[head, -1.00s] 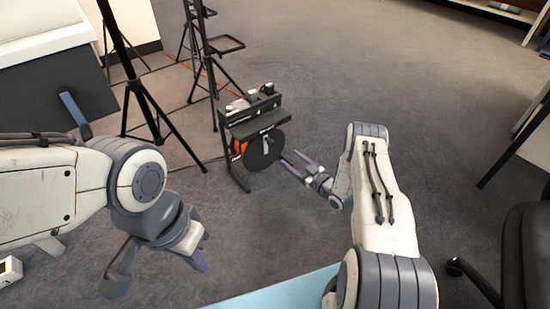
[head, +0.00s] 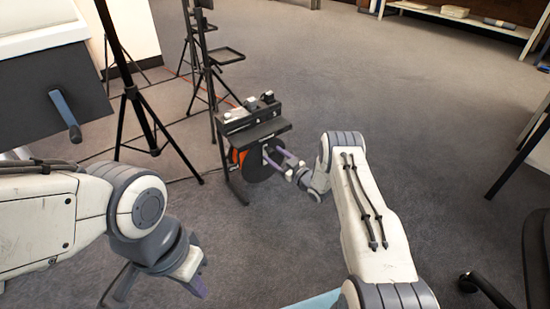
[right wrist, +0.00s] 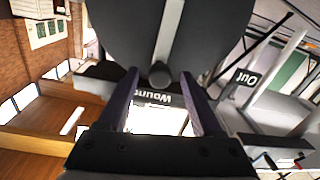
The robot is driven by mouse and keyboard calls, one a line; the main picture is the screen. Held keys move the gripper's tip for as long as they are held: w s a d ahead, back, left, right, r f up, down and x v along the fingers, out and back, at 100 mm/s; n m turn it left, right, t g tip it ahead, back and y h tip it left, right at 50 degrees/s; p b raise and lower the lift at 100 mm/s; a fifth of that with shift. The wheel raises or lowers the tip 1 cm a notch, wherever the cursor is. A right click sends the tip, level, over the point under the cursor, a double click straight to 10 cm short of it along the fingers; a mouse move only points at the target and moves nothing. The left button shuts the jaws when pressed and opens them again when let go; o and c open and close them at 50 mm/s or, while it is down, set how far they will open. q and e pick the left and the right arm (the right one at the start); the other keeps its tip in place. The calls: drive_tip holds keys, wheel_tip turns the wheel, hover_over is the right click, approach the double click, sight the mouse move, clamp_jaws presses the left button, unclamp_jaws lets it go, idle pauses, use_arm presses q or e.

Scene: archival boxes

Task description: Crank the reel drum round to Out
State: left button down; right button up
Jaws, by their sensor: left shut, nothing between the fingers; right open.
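The reel drum (head: 258,173) is a dark disc on the front of a black stand, with orange behind its left edge. In the right wrist view the drum face (right wrist: 120,30) fills the top. A pale crank bar (right wrist: 170,30) crosses it and ends in a round dark knob (right wrist: 160,74). The picture is inverted: a "Wound" label (right wrist: 152,98) reads upside down, and an "Out" label (right wrist: 246,78) stands at right. My right gripper (head: 274,154) is open at the drum, its fingertips either side of the knob. My left gripper (head: 200,288) is shut and empty, low at left.
Black tripod stands (head: 135,95) rise left of the reel stand (head: 250,128), with an orange cable on the floor behind. A grey box (head: 55,90) with a blue handle is at far left. A black chair (head: 537,250) is at right. Open carpet lies behind and right of the reel.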

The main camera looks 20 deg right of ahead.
drive_tip(key=shift+c, duration=0.3)
clamp_jaws()
drive_tip(key=shift+s+f, duration=0.1)
idle(1.0)
